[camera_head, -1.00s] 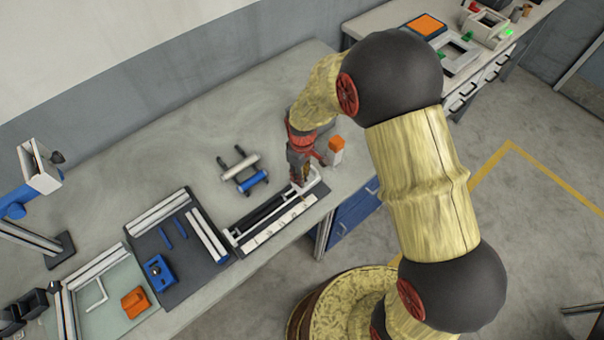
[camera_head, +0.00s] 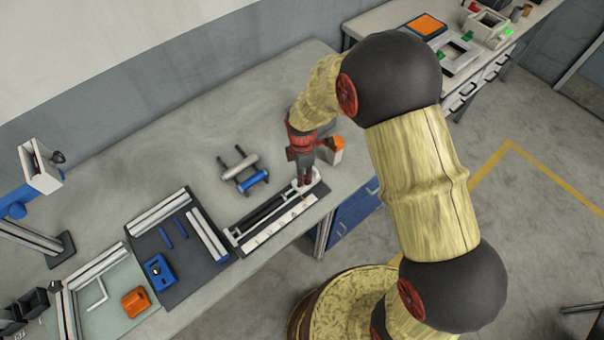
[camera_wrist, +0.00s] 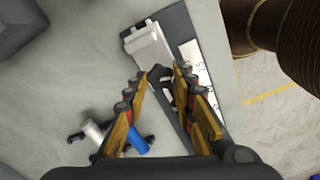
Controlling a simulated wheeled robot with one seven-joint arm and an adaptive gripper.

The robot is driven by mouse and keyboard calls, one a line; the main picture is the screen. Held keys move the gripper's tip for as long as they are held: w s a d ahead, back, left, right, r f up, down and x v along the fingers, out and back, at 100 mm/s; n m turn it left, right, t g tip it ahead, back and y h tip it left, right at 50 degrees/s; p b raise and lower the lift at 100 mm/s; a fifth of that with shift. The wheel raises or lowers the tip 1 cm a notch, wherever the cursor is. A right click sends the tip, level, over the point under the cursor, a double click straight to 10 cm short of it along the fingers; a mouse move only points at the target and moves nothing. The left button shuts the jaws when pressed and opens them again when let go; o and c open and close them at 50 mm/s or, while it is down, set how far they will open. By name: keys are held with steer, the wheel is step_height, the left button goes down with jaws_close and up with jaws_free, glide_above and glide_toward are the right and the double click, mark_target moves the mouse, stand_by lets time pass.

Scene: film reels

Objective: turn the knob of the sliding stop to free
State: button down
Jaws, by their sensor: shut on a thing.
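The sliding stop's white block (camera_wrist: 148,45) sits at one end of a dark rail with a white number scale (camera_wrist: 196,65). In the head view the rail's scale (camera_head: 280,228) lies along the front of the bench. A dark knob (camera_wrist: 160,73) shows between my fingertips in the wrist view. My gripper (camera_head: 304,184) points down at the right end of the rail. In the wrist view its two fingers (camera_wrist: 160,80) stand on both sides of the knob and are shut on it. The fingers partly hide the knob, and I cannot read any marking on it.
A white roller and a blue roller (camera_head: 252,181) lie behind the rail. An orange-topped white block (camera_head: 337,150) stands close to the right of my gripper. A dark tray (camera_head: 185,275) is to the left. The back of the bench is clear.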

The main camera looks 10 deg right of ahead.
steer(key=shift+w+n, duration=0.1)
steer(key=shift+n, duration=1)
steer(key=c, duration=1.5)
jaws_free()
step_height(320, 180, up, 12)
steer(key=shift+r, duration=0.1)
